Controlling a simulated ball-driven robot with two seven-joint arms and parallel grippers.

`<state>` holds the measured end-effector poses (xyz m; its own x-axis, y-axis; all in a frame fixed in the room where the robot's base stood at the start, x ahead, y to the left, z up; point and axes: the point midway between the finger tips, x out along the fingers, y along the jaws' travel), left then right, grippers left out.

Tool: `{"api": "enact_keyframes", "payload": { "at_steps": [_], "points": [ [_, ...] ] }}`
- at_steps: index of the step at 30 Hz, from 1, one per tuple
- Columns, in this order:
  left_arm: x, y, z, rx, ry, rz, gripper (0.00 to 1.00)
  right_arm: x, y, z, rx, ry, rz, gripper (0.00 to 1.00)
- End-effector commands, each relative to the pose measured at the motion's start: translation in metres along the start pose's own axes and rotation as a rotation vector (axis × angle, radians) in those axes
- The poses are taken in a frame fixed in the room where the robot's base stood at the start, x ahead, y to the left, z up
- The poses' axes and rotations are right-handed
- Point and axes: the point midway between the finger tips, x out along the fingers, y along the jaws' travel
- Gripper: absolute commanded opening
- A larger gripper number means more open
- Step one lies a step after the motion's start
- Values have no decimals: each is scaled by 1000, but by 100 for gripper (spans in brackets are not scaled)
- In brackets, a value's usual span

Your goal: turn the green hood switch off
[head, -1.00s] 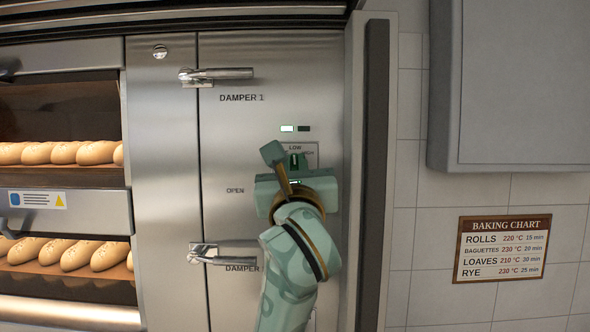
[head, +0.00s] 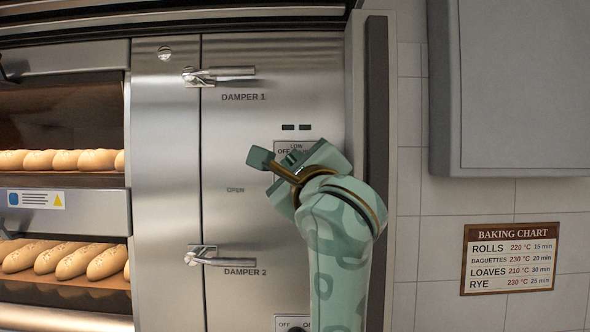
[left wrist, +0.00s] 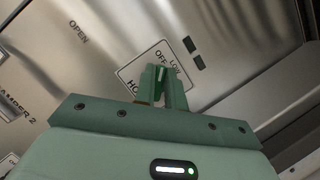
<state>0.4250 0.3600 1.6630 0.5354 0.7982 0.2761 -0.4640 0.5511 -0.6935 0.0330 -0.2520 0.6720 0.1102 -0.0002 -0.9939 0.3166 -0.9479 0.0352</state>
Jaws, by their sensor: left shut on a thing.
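My left gripper (head: 292,159) is shut on the switch and is tilted, turned toward the OFF side. My right gripper is not in view.
Damper handles stick out above (head: 222,74) and below (head: 225,257) on the steel panel. Another plate (head: 285,322) sits low behind my arm. A dark vertical bar (head: 376,100) stands right of the panel. Bread ovens are at left; a baking chart (head: 508,258) hangs at right.

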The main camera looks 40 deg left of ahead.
Motion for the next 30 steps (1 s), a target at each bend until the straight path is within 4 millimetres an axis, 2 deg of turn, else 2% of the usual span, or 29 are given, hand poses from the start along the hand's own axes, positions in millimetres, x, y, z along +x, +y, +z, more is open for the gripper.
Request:
{"api": "enact_keyframes", "payload": {
  "at_steps": [17, 18, 20, 30],
  "points": [
    [0, 0, 0, -34, 1, 14, 0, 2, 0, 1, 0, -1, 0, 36],
    [0, 0, 0, -34, 1, 14, 20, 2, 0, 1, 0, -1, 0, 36],
    [0, 0, 0, -33, 1, 14, 34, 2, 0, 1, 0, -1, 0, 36],
    [-4, 0, -1, -32, 1, 12, 34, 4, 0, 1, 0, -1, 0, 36]
  ]
}}
